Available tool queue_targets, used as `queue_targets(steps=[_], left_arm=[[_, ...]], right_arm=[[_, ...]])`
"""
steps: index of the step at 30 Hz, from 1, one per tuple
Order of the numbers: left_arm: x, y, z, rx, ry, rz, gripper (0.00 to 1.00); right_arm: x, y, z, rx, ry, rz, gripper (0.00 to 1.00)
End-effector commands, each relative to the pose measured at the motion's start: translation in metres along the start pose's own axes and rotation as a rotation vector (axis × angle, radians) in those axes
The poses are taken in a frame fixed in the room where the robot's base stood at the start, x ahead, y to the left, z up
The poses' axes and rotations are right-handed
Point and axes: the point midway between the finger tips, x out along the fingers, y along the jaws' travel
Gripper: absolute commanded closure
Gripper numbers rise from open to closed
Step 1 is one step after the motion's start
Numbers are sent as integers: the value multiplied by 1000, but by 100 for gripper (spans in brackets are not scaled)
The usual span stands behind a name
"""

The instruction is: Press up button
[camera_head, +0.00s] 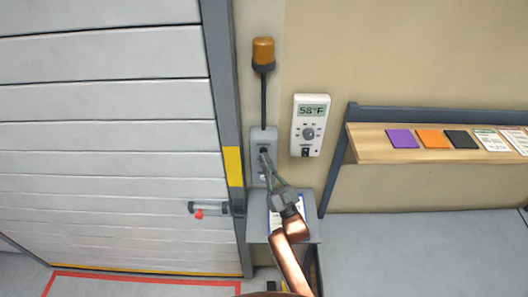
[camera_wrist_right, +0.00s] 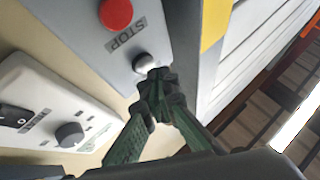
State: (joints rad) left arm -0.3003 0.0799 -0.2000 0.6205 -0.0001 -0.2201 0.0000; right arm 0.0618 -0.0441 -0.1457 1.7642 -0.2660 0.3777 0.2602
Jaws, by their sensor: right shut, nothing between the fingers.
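A grey control box (camera_head: 257,133) is fixed to the wall beside the shutter door. In the right wrist view the box (camera_wrist_right: 178,30) carries a red button (camera_wrist_right: 115,14) with the label STOP and a pale round button (camera_wrist_right: 143,62). No up label is readable, and the rest of the box is hidden behind my fingers. My right gripper (camera_head: 266,157) is shut and empty in front of the box. In the right wrist view its fingertips (camera_wrist_right: 158,76) are right by the pale button; I cannot tell whether they touch it. My left gripper is not in view.
A white thermostat (camera_head: 308,126) is on the wall just right of the box. An orange lamp (camera_head: 263,51) is above it. The shutter door (camera_head: 110,110) fills the left. A wooden shelf (camera_head: 380,155) holds coloured cards. A small grey stand (camera_head: 256,228) is below the box.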

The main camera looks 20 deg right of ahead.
Motion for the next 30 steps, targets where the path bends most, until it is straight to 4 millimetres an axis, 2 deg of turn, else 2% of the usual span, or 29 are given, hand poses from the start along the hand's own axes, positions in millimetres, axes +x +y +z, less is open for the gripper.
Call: queue_targets(steps=[30], left_arm=[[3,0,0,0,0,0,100]], right_arm=[[7,6,6,-1,0,0,100]])
